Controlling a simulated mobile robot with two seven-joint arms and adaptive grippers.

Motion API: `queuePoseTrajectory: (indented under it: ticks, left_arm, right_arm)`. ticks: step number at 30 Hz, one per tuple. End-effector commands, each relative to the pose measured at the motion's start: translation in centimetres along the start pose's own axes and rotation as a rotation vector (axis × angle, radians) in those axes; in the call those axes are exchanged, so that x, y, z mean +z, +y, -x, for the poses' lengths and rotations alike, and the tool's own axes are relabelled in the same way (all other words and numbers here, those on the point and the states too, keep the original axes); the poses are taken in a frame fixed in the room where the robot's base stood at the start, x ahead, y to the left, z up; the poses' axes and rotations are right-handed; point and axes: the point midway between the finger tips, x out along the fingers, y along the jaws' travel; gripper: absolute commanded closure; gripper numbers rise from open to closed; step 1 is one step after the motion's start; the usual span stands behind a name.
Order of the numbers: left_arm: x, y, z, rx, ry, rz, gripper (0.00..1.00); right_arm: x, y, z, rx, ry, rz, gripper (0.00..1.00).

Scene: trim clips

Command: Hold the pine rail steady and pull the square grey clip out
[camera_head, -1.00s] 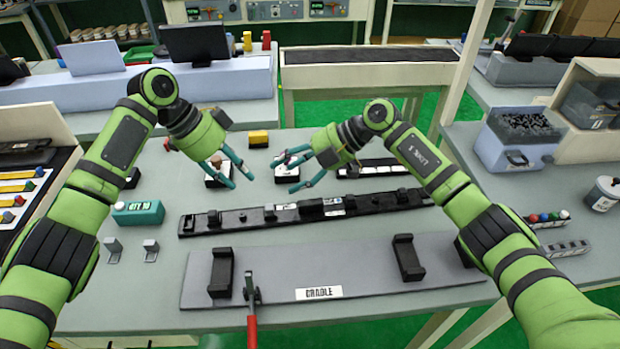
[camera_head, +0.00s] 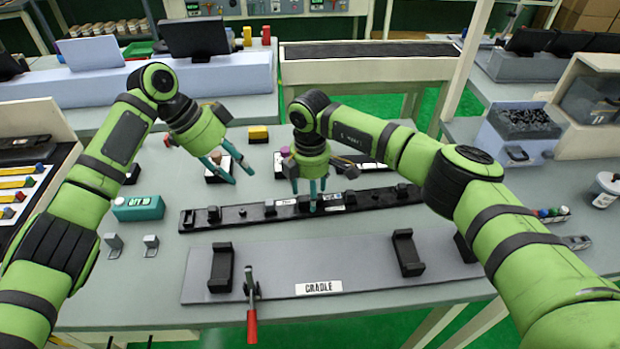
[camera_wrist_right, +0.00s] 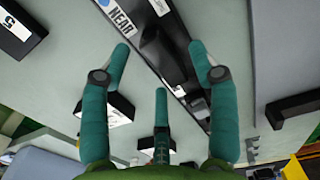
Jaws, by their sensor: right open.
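A long dark rail (camera_head: 375,202) lies across the table and carries several small dark clips; no pine-coloured rail shows. I cannot tell which clip is the square grey one. My right gripper (camera_head: 309,192) is open and points down over the middle of the rail. In the right wrist view, the rail (camera_wrist_right: 172,18) with a "NEAR" label passes between the spread fingers (camera_wrist_right: 160,58), and a dark clip (camera_wrist_right: 150,42) sits on it there. I see no grip on it. My left gripper (camera_head: 242,177) is open and empty, above the table behind the rail's left half.
Two grey brackets (camera_head: 151,245) and a teal box (camera_head: 138,208) stand at left. White-topped blocks stand behind the rail.

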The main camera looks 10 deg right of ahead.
Motion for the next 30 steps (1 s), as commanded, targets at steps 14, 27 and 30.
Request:
queuePoseTrajectory:
  ticks: [14,27,30]
  left_arm:
    - [0.0,0.0,0.0,0.000,0.000,0.000,0.61]
    - [0.0,0.0,0.0,0.000,0.000,0.000,0.59]
    - [0.0,0.0,0.0,0.000,0.000,0.000,0.59]
  right_arm:
    - [-0.1,0.0,-2.1,0.001,0.003,0.002,0.39]
    - [-0.1,0.0,-2.1,-0.001,0.003,0.002,1.00]
    - [-0.1,0.0,-2.1,-0.001,0.003,0.002,1.00]
